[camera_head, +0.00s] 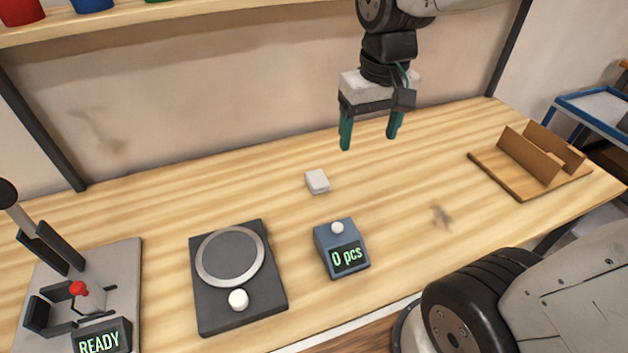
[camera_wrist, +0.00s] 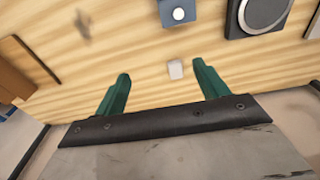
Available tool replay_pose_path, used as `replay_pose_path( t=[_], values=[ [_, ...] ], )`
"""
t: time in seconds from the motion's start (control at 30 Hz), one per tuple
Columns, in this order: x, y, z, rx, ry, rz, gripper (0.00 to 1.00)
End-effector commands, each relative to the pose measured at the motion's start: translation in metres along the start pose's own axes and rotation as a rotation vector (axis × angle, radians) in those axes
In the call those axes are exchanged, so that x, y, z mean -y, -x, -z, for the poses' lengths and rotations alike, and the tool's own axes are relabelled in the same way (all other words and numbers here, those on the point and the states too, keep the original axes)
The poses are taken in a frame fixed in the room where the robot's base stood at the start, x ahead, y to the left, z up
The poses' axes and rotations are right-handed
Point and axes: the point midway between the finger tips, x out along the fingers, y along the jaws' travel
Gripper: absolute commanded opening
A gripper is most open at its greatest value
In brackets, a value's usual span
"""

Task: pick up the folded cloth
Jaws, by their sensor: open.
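The folded cloth (camera_head: 317,181) is a small pale block-like bundle lying on the wooden bench, behind the counter box. In the wrist view the cloth (camera_wrist: 176,69) lies beyond the fingertips, between them but nearer the right finger. My gripper (camera_head: 369,143) hangs above the bench with its two green fingers apart and nothing between them. In the head view it is above and to the right of the cloth, not touching it. Both fingers also show in the wrist view (camera_wrist: 160,68).
A blue-grey counter box (camera_head: 341,249) reading "0 pcs" stands in front of the cloth. A dark plate with a ring (camera_head: 239,277) is left of it. A marking fixture (camera_head: 118,260) reading "READY" is far left. A wooden rack (camera_head: 530,162) stands right. Bench around the cloth is clear.

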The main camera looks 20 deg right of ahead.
Motion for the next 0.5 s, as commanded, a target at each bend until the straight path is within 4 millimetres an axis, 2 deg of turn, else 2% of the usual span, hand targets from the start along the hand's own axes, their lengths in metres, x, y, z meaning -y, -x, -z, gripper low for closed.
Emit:
replay_pose_path(
  t=[0.03,0.1,0.17,0.3,0.5],
  values=[
    [0.003,-0.014,0.02,0.018,0.002,0.0,0.73],
    [0.005,-0.033,0.047,0.027,0.003,0.0,0.73],
    [0.008,-0.051,0.069,0.035,0.003,0.001,0.73],
    [0.012,-0.101,0.114,0.053,0.002,0.001,0.73],
    [0.017,-0.164,0.154,0.068,0.0,0.001,0.73]
  ],
)
